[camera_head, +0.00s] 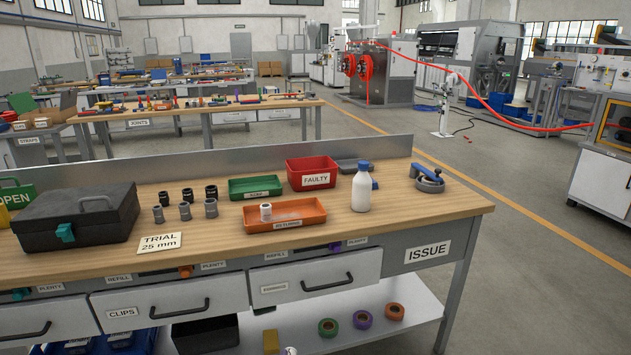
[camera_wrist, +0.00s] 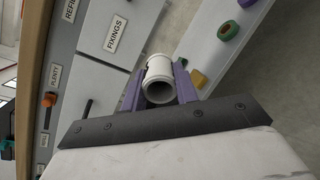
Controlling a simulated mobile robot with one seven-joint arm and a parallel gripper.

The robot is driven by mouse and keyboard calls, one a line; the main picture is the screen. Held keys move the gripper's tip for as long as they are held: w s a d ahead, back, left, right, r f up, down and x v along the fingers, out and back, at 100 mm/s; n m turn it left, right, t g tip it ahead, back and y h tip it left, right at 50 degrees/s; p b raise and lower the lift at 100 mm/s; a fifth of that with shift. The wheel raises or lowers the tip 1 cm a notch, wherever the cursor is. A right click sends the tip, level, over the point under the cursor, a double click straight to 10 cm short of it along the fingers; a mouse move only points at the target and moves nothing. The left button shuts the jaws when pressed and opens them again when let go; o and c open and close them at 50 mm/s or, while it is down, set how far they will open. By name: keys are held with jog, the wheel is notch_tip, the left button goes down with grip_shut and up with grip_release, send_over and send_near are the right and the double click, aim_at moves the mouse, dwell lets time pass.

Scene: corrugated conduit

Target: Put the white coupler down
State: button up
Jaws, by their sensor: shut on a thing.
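My gripper does not show clearly in the head view. Another small white cylindrical piece (camera_head: 266,211) stands in the orange tray (camera_head: 311,222) on the workbench.
The workbench (camera_head: 400,210) holds a dark toolbox (camera_head: 77,220), several grey and black fittings (camera_head: 185,204), a green tray (camera_head: 256,188), a red FAULTY bin (camera_head: 312,172), a white bottle (camera_head: 362,188) and a TRIAL card (camera_head: 160,243). Tape rolls (camera_head: 362,319) lie on the shelf below. Bench's front right is clear.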

jog(key=s+d+f, duration=0.4)
jog(key=d+f, duration=0.3)
jog(key=shift+s+f, duration=0.15)
jog(key=shift+f, duration=0.05)
jog(key=shift+s+f, duration=0.25)
jog(key=shift+f, duration=0.85)
jog(key=shift+d, duration=0.25)
